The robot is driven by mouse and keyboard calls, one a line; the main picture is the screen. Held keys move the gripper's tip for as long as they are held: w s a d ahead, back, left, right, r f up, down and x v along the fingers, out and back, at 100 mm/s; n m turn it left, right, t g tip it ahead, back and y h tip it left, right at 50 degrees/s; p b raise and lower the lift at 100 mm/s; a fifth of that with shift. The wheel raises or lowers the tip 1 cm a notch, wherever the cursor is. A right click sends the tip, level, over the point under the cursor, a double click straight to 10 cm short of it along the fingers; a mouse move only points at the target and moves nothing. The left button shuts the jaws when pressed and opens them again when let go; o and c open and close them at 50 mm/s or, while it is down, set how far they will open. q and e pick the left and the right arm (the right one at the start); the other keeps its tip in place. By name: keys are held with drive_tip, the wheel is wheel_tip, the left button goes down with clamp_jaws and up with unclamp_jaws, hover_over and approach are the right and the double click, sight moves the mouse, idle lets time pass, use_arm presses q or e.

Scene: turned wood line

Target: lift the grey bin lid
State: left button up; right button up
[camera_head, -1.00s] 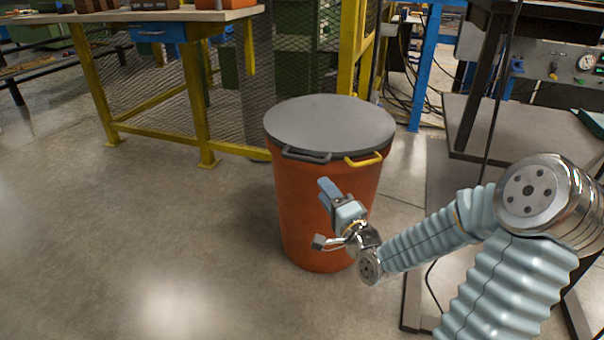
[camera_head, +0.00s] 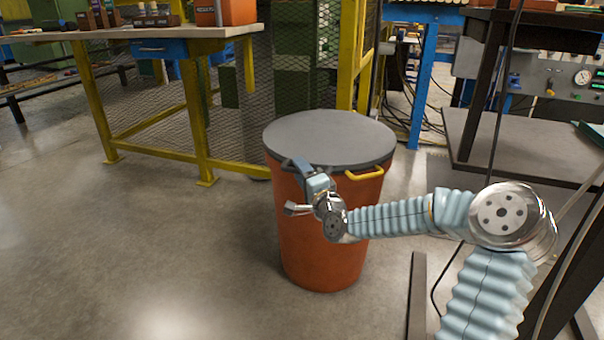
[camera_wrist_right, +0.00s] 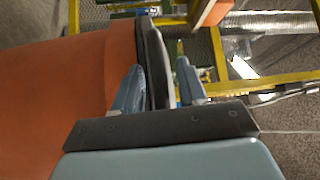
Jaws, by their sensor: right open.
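The grey lid (camera_head: 330,137) lies flat on the orange bin (camera_head: 325,250) in the head view. A dark grey handle on the lid's front edge is largely hidden behind my right gripper (camera_head: 301,166); a yellow handle (camera_head: 364,174) is to its right. My right gripper is open at the front left of the rim. In the right wrist view, its two fingers (camera_wrist_right: 160,85) stand either side of a dark grey bar (camera_wrist_right: 158,60), which looks like the grey handle. I cannot tell whether they touch it. My left gripper is out of view.
A yellow-legged workbench (camera_head: 190,33) stands behind left, with a mesh fence behind the bin. A grey shelf unit (camera_head: 520,150) stands close on the right, near my right arm. The floor left of the bin is clear.

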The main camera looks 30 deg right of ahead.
clamp_jaws()
